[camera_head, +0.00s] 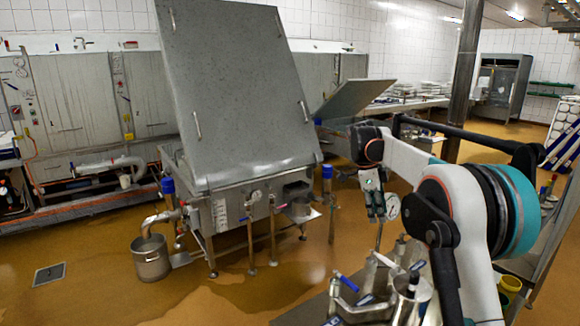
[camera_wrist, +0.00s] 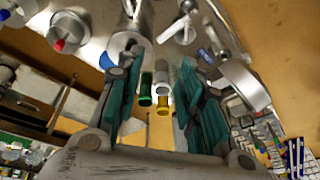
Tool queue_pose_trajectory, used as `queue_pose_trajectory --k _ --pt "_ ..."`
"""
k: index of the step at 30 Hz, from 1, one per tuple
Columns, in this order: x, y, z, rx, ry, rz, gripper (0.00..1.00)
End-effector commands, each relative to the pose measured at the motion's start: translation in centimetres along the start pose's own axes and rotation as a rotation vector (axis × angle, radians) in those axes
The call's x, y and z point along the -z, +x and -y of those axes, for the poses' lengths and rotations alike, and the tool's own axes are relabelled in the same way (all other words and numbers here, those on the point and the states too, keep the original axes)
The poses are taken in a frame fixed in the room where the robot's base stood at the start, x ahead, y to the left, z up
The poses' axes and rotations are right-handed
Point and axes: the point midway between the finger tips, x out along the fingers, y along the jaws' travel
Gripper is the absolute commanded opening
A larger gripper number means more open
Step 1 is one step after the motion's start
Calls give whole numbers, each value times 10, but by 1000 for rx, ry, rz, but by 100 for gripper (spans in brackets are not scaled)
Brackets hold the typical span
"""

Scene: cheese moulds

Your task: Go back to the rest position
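My gripper (camera_wrist: 158,60) shows in the wrist view with its two teal-padded fingers spread apart. Nothing is held between them. Green, white and yellow cylinders (camera_wrist: 163,105) show in the gap, beyond the fingers and apart from them. In the head view my arm reaches up on the right side and bends over. Its far end is small there, so the finger state is not clear from that view.
A large steel vat with a raised lid (camera_head: 235,100) stands left of centre. A steel bucket (camera_head: 150,258) is on the wet brown floor beside it. Metal pipes and valves (camera_head: 375,295) crowd the bottom right near my arm. A steel post (camera_head: 463,75) stands behind. Floor at lower left is mostly clear.

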Motion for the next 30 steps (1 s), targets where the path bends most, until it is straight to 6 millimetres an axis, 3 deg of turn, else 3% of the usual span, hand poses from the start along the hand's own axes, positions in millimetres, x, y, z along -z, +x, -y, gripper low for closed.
queue_pose_trajectory --k 6,15,22,30 --pt "20 -38 -44 71 -249 56 35" --pt "44 -71 -116 194 -590 106 35" --pt "61 -80 -180 303 -845 114 35" --pt "76 -70 -261 442 -1133 91 35"
